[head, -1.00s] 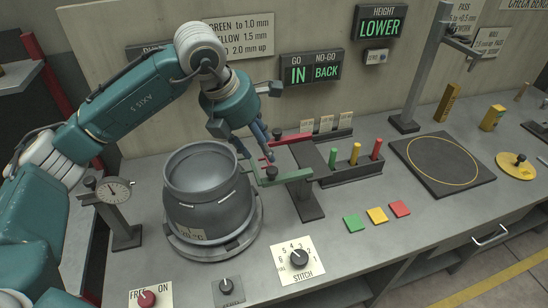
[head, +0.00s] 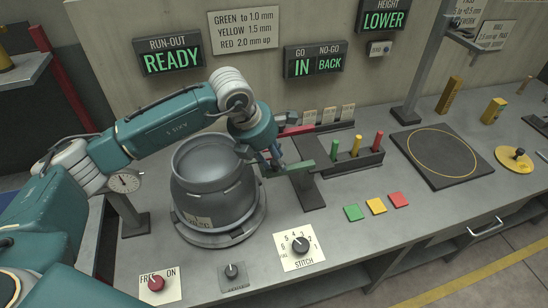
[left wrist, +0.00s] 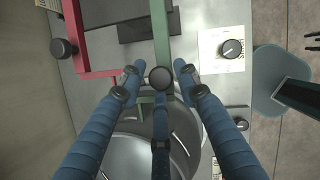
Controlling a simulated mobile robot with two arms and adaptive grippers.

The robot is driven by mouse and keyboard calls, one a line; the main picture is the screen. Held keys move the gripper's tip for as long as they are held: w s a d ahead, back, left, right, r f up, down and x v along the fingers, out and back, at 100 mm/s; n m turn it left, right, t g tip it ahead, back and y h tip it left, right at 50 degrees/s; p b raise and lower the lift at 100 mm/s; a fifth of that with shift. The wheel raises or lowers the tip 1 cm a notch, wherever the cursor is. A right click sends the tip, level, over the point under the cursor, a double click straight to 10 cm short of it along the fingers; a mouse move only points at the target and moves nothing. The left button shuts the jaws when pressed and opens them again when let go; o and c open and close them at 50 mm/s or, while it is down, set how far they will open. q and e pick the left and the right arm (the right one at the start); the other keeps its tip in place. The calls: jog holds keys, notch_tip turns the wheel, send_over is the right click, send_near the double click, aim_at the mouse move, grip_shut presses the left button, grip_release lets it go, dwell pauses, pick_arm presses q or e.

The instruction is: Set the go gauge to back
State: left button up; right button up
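The green go gauge arm (head: 300,166) stands on its post beside the grey cylinder (head: 213,180), reaching over toward the cylinder's edge. In the left wrist view, the green arm (left wrist: 160,30) ends at a black knob (left wrist: 160,77). My left gripper (head: 272,160) is at that knob. The GO/NO-GO sign (head: 315,61) reads GO IN, NO-GO BACK. My right gripper is not identifiable.
The run-out sign (head: 168,56) reads READY; the height sign (head: 383,17) reads LOWER. A rack of green, yellow and red pins (head: 357,163) stands right of the gauge post. A dial gauge (head: 124,181) is left of the cylinder. A stitch knob (head: 300,244) is in front.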

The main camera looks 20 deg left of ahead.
aim_at(296, 166)
pick_arm(q)
jog(key=shift+r, duration=0.1)
grip_shut()
jog(key=w+d+b, duration=0.2)
jog(key=d+b, duration=0.1)
jog(key=w+d+b, duration=0.1)
jog(key=d, duration=0.1)
jog(key=shift+w+d, duration=0.1)
jog(key=shift+w, duration=0.3)
jog(key=shift+d+r, duration=0.1)
jog(key=shift+r, duration=0.1)
jog(key=shift+s+r, duration=0.1)
jog(key=shift+s, duration=0.05)
pick_arm(e)
jog(key=f, duration=0.4)
jog(key=shift+w, duration=0.25)
pick_arm(q)
jog(key=shift+o, duration=2.2)
grip_release()
jog(key=shift+o, duration=0.4)
jog(key=shift+d, duration=0.15)
jog(key=shift+f, duration=0.25)
pick_arm(e)
jog(key=shift+f, duration=0.1)
